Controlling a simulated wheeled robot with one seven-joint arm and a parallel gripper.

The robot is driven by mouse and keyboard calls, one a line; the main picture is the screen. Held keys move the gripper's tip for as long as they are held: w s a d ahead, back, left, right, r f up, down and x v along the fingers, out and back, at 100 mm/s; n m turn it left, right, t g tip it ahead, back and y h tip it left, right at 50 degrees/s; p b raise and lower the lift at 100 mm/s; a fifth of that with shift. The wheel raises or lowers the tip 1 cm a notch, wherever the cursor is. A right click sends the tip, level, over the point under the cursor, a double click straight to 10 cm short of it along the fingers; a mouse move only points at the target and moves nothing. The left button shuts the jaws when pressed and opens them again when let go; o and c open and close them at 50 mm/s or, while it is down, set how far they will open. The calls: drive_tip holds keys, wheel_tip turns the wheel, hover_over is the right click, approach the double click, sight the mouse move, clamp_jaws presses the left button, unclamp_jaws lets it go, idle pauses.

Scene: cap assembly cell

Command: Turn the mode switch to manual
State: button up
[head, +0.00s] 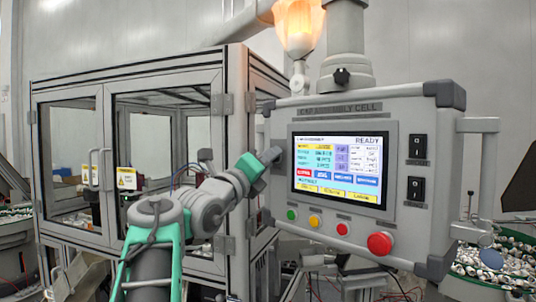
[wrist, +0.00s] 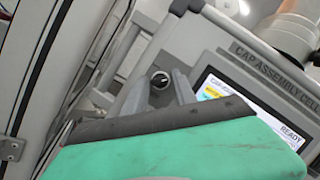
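A small round black knob with a white mark (wrist: 160,80) shows on the grey control box in the wrist view, and I take it to be the mode switch. No label for it is readable. My gripper (wrist: 159,88) is open, with one grey finger on each side of the knob in the picture. I cannot tell whether the fingers touch it. In the head view my gripper (head: 275,155) is at the left edge of the control box (head: 400,118), and the knob does not show there.
The box front carries a lit screen reading READY (head: 338,168), a red mushroom button (head: 380,243), small coloured buttons (head: 314,221) and two black switches (head: 418,146). A framed enclosure (head: 238,120) stands left of the box. Bins of small parts (head: 500,262) are at the right.

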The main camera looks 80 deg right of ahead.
drive_tip(key=shift+c, duration=0.5)
clamp_jaws()
drive_tip(key=shift+n+b, duration=0.3)
drive_tip(key=shift+n, duration=0.1)
drive_tip(key=n+y+p, duration=0.2)
drive_tip(key=n+p, duration=0.1)
drive_tip(key=n, duration=0.2)
drive_tip(key=n+t+y+p, duration=0.1)
drive_tip(key=n+y+p, duration=0.1)
drive_tip(key=n, duration=0.3)
drive_tip(key=r+n+y+p, duration=0.1)
drive_tip(key=n+y+p, duration=0.1)
drive_tip(key=n+p, duration=0.3)
drive_tip(key=shift+n+t, duration=0.4)
drive_tip(key=shift+n, duration=0.2)
drive_tip(key=shift+f, duration=0.1)
